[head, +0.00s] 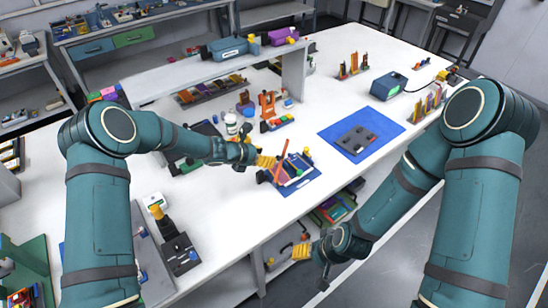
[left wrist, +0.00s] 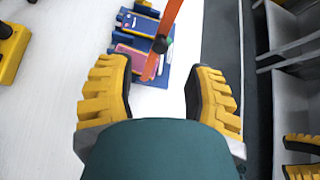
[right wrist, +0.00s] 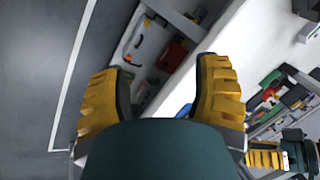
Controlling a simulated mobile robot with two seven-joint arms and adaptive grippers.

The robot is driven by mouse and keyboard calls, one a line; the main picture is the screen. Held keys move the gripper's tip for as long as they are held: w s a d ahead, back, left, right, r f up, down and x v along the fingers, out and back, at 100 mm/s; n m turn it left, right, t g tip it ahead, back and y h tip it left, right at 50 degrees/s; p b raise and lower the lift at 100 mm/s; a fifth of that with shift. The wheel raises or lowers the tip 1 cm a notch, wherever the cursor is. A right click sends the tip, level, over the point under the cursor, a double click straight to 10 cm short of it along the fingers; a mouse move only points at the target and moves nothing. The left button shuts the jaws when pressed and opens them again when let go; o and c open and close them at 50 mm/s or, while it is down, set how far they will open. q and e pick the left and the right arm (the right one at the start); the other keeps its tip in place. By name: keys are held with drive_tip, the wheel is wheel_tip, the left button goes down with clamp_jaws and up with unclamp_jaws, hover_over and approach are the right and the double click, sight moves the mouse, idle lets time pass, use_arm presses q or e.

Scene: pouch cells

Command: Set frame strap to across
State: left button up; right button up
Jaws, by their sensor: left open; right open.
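The orange frame strap (head: 281,158) stands up at a slant from a blue frame (head: 308,188) near the front edge of the white table. Colored cells lie in the frame. My left gripper (head: 266,162) is open and empty, just left of the strap; in its wrist view the strap's lower end lies ahead between the yellow fingers, not touching them. My right gripper (head: 301,250) is open and empty, in front of the table, below its top.
A blue mat (head: 372,151) with a dark grey tray lies right of the frame. A white bottle (head: 231,124) and an orange stand (head: 267,104) are behind my left gripper. A raised shelf (head: 180,80) spans the back. Bins sit on the shelf under the table.

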use_arm(q)
drive_tip(key=shift+v, duration=2.35)
